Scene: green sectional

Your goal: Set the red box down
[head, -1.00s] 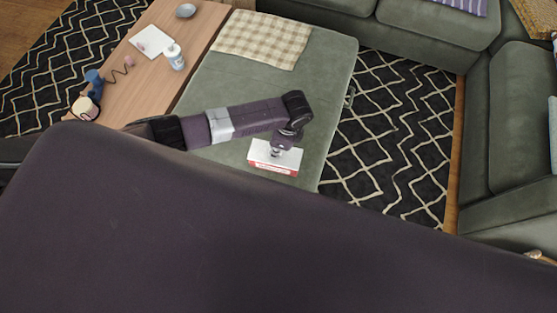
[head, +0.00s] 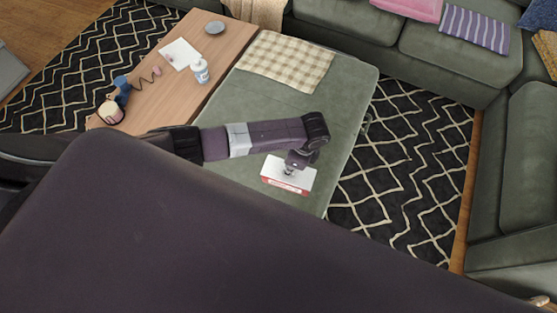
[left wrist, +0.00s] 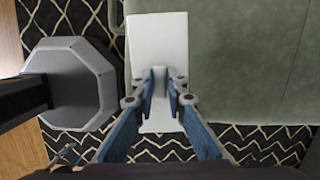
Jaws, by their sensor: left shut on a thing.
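The red box (head: 273,166) has a white top and a red front side in the head view. It is over the green ottoman (head: 245,108), near its front right part. My left gripper (head: 290,171) comes down onto the box from above and is shut on it. In the left wrist view the box (left wrist: 158,38) shows as a long white face, with the fingers of the left gripper (left wrist: 159,88) at its middle. Its lower end reaches past the ottoman's edge there. I cannot tell whether its underside touches the ottoman. My right gripper is not in view.
A checked blanket (head: 287,62) lies on the far part of the ottoman. The wooden table (head: 170,98) to the left holds a white bottle (head: 200,72), a grey bowl (head: 214,28) and a blue object (head: 122,88). A patterned rug (head: 410,160) and green sofa (head: 440,48) are at right.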

